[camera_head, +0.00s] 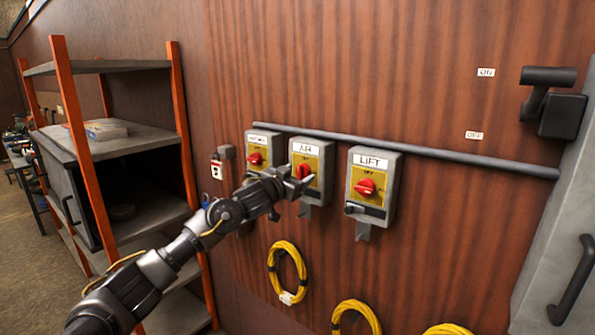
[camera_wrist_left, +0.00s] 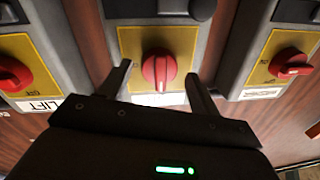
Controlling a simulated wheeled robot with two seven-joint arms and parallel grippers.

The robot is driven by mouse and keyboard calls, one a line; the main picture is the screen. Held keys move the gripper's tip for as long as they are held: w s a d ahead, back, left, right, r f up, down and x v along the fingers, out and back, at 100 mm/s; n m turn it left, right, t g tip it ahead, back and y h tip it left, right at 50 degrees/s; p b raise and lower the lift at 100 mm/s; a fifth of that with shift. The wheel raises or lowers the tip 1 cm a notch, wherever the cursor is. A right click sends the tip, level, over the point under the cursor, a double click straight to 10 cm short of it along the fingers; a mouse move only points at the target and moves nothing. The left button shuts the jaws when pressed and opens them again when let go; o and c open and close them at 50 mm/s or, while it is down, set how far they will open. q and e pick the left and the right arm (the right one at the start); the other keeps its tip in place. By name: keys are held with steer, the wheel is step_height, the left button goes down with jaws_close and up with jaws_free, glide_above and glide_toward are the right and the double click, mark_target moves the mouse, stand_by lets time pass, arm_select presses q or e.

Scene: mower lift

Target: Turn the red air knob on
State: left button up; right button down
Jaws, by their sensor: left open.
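The red air knob (camera_head: 303,171) is on a yellow plate on the middle grey switch box (camera_head: 312,148), labelled AIR, on the wood wall. In the left wrist view the red air knob (camera_wrist_left: 157,71) has its ridge running roughly up and down, slightly tilted. My left gripper (camera_head: 294,184) is at the front of this box. In the wrist view my left gripper (camera_wrist_left: 159,78) is open, with one finger on each side of the knob and visible gaps; depth to the knob is hard to tell. The label is partly hidden behind the gripper. My right gripper is not in view.
The LIFT box (camera_head: 373,185) stands close to the right, and another box with a red knob (camera_head: 255,158) close to the left. A grey pipe (camera_head: 450,156) runs above. Yellow coiled hoses (camera_head: 287,272) hang below. An orange-post shelf (camera_head: 123,147) stands at left.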

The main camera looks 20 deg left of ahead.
arm_select(q)
steer(key=shift+w, duration=0.2)
steer(key=c, duration=1)
